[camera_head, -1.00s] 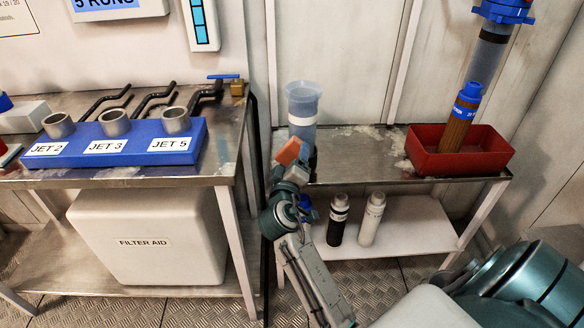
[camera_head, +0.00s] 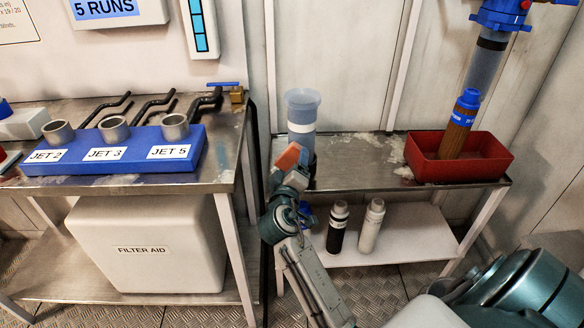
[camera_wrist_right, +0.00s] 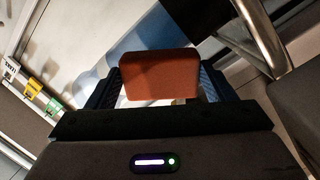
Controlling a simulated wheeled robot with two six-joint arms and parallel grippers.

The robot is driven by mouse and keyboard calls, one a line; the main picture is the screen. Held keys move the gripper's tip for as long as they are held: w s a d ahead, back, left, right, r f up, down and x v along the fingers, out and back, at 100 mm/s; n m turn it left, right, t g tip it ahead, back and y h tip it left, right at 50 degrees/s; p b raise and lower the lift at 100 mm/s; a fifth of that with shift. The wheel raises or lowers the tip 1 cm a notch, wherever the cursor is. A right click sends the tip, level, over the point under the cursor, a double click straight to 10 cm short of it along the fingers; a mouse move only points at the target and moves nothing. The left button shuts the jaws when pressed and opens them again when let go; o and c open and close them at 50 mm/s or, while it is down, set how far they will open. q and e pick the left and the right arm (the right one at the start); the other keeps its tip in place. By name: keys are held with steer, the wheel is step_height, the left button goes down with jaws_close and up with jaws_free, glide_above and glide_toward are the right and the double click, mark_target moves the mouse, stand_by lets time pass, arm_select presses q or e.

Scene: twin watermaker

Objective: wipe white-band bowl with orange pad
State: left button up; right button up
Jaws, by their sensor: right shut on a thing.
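The white-band bowl (camera_head: 302,103) is a translucent blue, cup-like vessel with a white band, upright at the left end of the right-hand metal shelf. My right gripper (camera_head: 291,168) is shut on the orange pad (camera_head: 287,156), just in front of the bowl's lower part. In the right wrist view the orange pad (camera_wrist_right: 160,75) sits between the two fingers, with a pale blue and white shape behind it. I cannot tell whether the pad touches the bowl. My left gripper is not in view.
A red bin (camera_head: 482,166) holding a brown cartridge stands at the right end of the shelf (camera_head: 365,165). A black bottle (camera_head: 337,228) and a white bottle (camera_head: 371,226) stand on the lower shelf. A blue jet rack (camera_head: 115,158) is on the left bench.

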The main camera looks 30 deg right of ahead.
steer(key=shift+w+d, duration=0.5)
steer(key=shift+w, duration=0.05)
steer(key=shift+s+d+r+p, duration=0.1)
steer(key=shift+s+d+p, duration=0.2)
steer(key=shift+s+d, duration=0.25)
steer(key=shift+c, duration=0.3)
steer(key=shift+s+d, duration=0.9)
steer(key=shift+w, duration=0.1)
